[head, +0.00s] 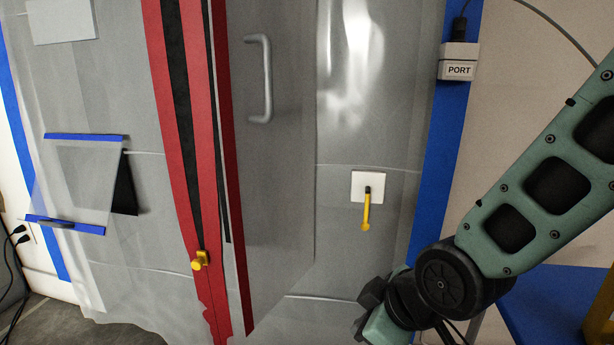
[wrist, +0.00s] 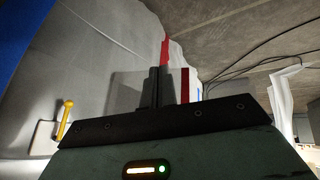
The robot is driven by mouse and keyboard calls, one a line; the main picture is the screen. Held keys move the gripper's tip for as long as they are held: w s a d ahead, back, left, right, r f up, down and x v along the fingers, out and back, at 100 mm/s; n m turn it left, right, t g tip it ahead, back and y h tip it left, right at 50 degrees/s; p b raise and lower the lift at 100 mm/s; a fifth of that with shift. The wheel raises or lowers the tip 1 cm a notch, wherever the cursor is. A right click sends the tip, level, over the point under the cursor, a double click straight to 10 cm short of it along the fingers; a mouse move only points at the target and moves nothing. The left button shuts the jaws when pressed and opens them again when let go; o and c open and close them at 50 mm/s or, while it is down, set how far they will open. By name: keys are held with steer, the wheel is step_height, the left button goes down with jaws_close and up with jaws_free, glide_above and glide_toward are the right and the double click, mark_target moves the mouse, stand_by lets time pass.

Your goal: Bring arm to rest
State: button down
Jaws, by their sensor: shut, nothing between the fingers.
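My arm (head: 555,170) is teal and black and comes in from the right side of the head view, bent down to a black joint near the bottom. In the wrist view, the two dark fingers of my gripper (wrist: 154,88) stand close together, shut and empty. They appear in front of the plastic sheeting and touch nothing that I can see. The lower part of my wrist is cut off by the bottom edge of the head view.
A grey door panel with a handle (head: 261,78) stands ajar beside red zipper strips (head: 190,130) on plastic sheeting. A yellow hook (head: 367,212) hangs on a white plate to its right. A PORT box (head: 458,62) is at upper right. Blue tape (head: 440,130) edges the sheeting.

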steer(key=s+d+r+m+g+h+p, duration=0.1)
steer(key=s+d+r+m+g+h, duration=0.15)
steer(key=s, duration=0.45)
steer(key=s+d+r+m+g+h, duration=0.1)
steer(key=s+d+r+m+g, duration=0.15)
steer(key=s, duration=0.55)
step_height(320, 180, up, 32)
steer(key=n+p, duration=0.1)
steer(key=p, duration=3.2)
steer(key=shift+w+d, duration=0.2)
steer(key=shift+d, duration=0.05)
